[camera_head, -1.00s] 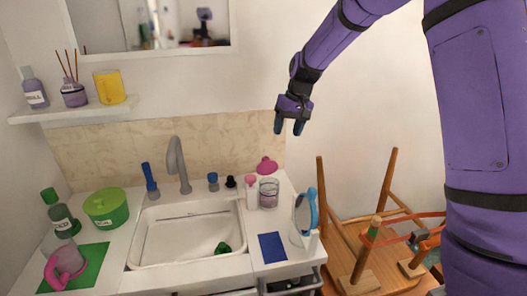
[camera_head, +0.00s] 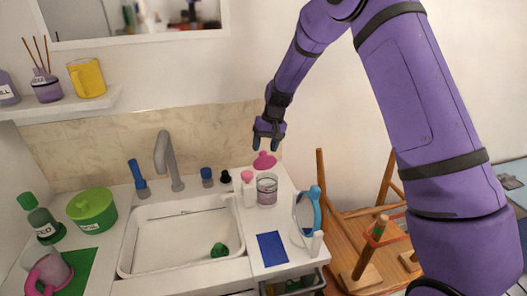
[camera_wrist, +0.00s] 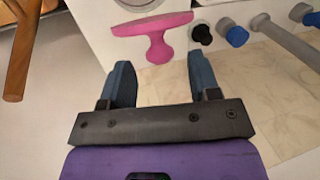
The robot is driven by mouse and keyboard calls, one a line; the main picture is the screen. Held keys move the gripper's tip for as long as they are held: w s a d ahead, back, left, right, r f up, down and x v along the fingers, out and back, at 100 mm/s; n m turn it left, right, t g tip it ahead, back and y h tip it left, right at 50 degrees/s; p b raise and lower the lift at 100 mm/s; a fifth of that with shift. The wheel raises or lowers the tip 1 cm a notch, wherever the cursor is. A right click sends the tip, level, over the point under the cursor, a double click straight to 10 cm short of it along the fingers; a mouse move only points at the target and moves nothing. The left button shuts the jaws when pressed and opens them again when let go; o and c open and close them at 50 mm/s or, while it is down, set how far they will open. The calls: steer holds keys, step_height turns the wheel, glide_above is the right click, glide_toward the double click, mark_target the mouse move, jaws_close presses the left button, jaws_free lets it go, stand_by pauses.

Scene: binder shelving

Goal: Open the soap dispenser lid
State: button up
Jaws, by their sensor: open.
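My gripper (camera_head: 266,141) is open and empty, fingers pointing down above the right back of the sink counter. Its two fingers also show in the wrist view (camera_wrist: 163,82). A small white bottle with a pink top (camera_head: 248,180) stands right of the sink and looks most like the soap dispenser; I cannot tell whether its lid is open or shut. A pink object with a wide flared part and a knob (camera_head: 264,161) is by the back wall, just below my gripper. In the wrist view it lies just beyond the fingertips (camera_wrist: 155,35), between them, not gripped.
A clear cup (camera_head: 267,189) stands beside the bottle. A black knob (camera_head: 225,177), blue knob (camera_head: 207,177) and faucet (camera_head: 167,160) line the sink's back. An upturned wooden stool (camera_head: 365,245) is at right.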

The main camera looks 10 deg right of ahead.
steer(key=shift+x, duration=1.2)
jaws_close()
steer(key=shift+w+f+g, duration=0.2)
steer(key=shift+w+g, duration=0.35)
steer(key=shift+g, duration=0.35)
steer(key=shift+w+f+g, duration=0.2)
steer(key=shift+w+g, duration=0.35)
steer(key=shift+g, duration=0.35)
jaws_free()
